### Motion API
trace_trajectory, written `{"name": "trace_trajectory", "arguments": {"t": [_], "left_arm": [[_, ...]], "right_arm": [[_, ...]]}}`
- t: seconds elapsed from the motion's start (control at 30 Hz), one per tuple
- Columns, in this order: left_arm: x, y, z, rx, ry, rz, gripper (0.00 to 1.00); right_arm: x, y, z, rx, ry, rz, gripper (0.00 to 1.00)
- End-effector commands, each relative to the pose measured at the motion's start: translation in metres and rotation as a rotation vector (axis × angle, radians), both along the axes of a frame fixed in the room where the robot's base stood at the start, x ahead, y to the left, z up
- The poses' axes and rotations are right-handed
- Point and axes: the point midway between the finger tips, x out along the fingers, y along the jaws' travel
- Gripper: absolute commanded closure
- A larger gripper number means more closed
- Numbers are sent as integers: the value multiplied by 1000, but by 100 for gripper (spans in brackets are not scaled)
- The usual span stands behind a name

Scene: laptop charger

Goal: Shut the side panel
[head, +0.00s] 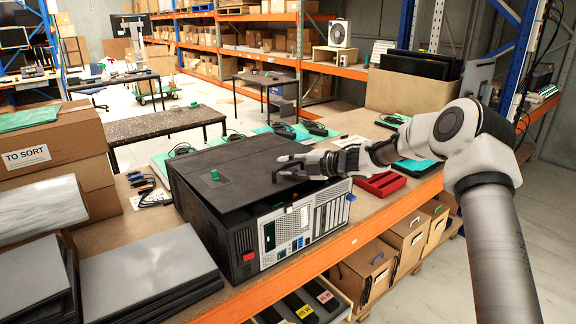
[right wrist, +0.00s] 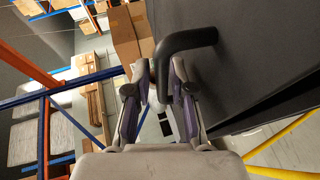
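A black computer case (head: 225,231) lies on its side on the shelf top, its grey rear with ports facing the front right. Its dark side panel (head: 240,168) covers the top, with a dark gap under its front edge, so it looks slightly raised. My right gripper (head: 279,168) is over the panel's right part with its fingers apart. In the right wrist view a black bent handle (right wrist: 187,40) on the panel reaches between the open fingers (right wrist: 161,80); I cannot tell whether they touch it. My left gripper is not in view.
A small green piece (head: 214,175) is on the panel. Dark flat sheets (head: 150,272) are stacked left of the case, near a cardboard box (head: 58,150) marked "TO SORT". A red tray (head: 381,184) lies to the right. Coiled chargers (head: 283,130) lie behind.

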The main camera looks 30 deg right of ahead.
Motion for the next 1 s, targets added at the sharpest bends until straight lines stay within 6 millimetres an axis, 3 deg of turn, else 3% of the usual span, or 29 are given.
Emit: {"name": "trace_trajectory", "arguments": {"t": [0.03, 0.1, 0.33, 0.6, 0.77, 0.9, 0.93, 1.0], "left_arm": [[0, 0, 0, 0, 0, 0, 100], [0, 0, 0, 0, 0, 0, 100], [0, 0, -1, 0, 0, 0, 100], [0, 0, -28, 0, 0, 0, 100], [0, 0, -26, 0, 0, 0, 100], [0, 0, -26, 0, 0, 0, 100], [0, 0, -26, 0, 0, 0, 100], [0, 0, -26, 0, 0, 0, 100]], "right_arm": [[0, 0, 0, 0, 0, 0, 77], [0, 0, 0, 0, 0, 0, 100], [0, 0, -1, 0, -1, -1, 100], [-5, -1, -42, 1, 1, -1, 100], [-6, 0, -43, -2, 4, -1, 100], [-7, 0, -45, -2, 7, 0, 100], [-7, 0, -45, -1, 7, 1, 82], [-7, 0, -46, -2, 8, 1, 77]]}}
